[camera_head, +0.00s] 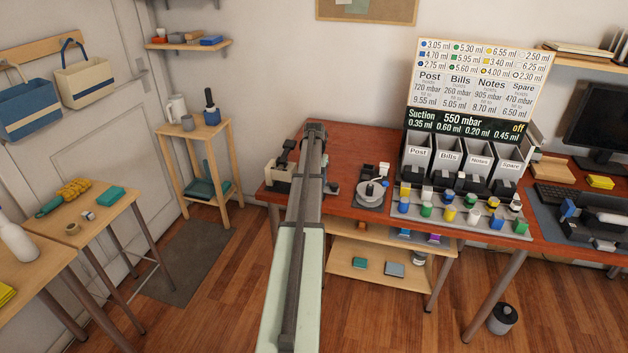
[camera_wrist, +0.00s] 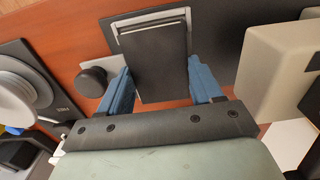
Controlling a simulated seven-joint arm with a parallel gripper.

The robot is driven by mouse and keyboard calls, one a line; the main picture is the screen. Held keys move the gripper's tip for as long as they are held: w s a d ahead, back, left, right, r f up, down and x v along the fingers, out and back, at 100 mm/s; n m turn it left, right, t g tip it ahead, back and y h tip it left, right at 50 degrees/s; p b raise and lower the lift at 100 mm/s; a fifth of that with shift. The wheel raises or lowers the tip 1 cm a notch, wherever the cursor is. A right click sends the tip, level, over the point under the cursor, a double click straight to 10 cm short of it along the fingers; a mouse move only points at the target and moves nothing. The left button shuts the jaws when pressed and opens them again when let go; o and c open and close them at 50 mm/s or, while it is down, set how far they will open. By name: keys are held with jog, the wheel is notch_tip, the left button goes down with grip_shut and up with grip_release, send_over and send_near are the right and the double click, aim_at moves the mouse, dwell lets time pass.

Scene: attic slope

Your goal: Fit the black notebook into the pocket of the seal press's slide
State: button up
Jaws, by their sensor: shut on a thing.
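The black notebook (camera_wrist: 152,62) is between the two blue fingers of my gripper (camera_wrist: 160,68) in the wrist view, and the gripper is shut on it. Its far end lies at the pale grey pocket rim (camera_wrist: 118,38) on the dark slide (camera_wrist: 215,28). I cannot tell whether the notebook is down inside the pocket or just above it. The cream body of the seal press (camera_wrist: 278,68) stands close to the right finger. In the head view the seal press (camera_head: 281,176) is on the red-brown table, left of my arm. My arm hides the gripper and notebook there.
A round black knob (camera_wrist: 92,82) on a pale plate is close to the left finger. A scale-like device with a round dish (camera_head: 370,190) stands right of my arm. Farther right are labelled bins (camera_head: 416,152) and a tray of coloured-capped bottles (camera_head: 515,231).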

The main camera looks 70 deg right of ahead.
jog(key=shift+f, duration=0.2)
dwell(0.5)
jog(key=o, duration=1.3)
jog(key=shift+r, duration=0.15)
jog(key=shift+r, duration=3.35)
